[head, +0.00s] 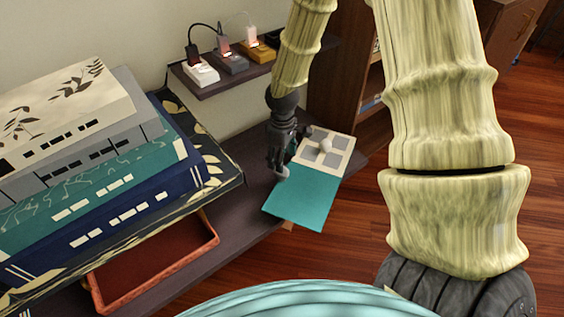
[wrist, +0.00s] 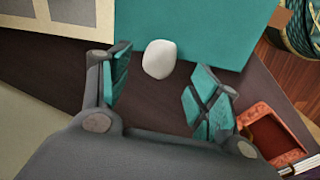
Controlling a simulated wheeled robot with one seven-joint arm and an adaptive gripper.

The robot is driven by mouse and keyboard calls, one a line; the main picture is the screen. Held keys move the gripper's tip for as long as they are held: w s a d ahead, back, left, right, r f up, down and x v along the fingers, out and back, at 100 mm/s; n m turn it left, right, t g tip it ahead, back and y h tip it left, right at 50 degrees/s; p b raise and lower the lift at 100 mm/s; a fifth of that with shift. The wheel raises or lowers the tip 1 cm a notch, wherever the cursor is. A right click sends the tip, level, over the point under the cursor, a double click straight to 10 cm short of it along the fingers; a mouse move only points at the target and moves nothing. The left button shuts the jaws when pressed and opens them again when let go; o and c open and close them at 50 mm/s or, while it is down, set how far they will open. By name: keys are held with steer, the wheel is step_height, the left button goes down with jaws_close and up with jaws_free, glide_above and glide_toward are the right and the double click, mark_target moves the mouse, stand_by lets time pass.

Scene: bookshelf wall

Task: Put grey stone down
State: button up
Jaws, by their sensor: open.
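A pale grey-white stone (wrist: 159,59) lies between the spread fingers of my gripper (wrist: 168,84) in the wrist view, a little beyond the fingertips. It overlaps the edge of the teal part of a board (wrist: 190,30). Whether it rests on the board or the shelf is unclear. In the head view my gripper (head: 281,160) points down at the left edge of the board (head: 302,203), with the pale stone (head: 284,173) just below its fingers. The fingers are open, with gaps beside the stone. Another pale piece (head: 326,145) sits on the board's grey-and-cream grid.
Stacked large books (head: 110,165) stand on the left of the dark shelf (head: 245,225). A red-brown tray (head: 150,270) is below them. A small upper shelf (head: 222,80) holds plugged-in chargers. Bare shelf shows between the tray and the board.

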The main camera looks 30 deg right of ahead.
steer(key=shift+r+p, duration=0.8)
steer(key=shift+r, duration=2.2)
